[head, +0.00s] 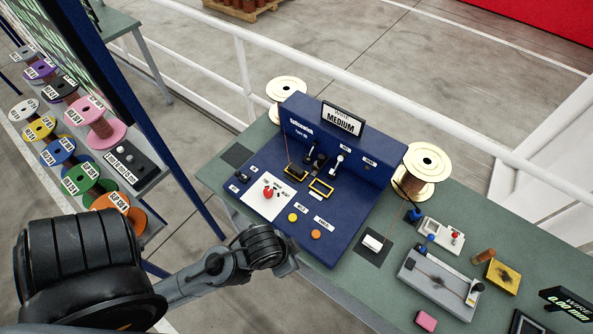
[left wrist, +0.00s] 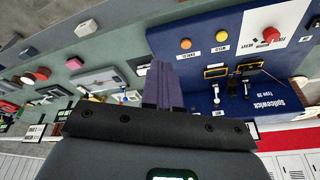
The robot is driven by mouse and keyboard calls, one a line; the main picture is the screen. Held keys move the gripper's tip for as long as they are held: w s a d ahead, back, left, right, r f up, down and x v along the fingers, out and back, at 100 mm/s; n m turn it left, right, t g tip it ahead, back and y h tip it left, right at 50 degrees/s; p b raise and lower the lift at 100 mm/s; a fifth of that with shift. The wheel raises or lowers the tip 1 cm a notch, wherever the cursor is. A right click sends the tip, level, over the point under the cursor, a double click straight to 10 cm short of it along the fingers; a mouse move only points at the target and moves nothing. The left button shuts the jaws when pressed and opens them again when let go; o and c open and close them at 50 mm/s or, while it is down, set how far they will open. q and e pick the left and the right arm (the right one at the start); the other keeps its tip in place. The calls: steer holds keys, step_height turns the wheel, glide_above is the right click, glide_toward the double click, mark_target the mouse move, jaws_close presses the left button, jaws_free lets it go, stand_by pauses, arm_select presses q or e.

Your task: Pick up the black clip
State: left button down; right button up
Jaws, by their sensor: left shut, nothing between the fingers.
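I cannot single out the black clip with certainty. Small dark parts (head: 309,156) stand on the blue splicing machine (head: 262,195), behind two yellow-edged black frames. One black frame (head: 321,188) also shows in the left wrist view (left wrist: 216,72). A small dark piece (head: 241,177) lies at the machine's left side. My left gripper (left wrist: 165,82) shows in the left wrist view with its dark purple fingers together and empty. It is above the bench near the machine's front edge, apart from the machine. In the head view its fingers are hidden by my wrist. My right gripper is not in view.
A spool rack (head: 160,172) is at left.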

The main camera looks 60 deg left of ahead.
arm_select(q)
steer(key=c, duration=1.8)
jaws_free()
steer(key=o, duration=1.1)
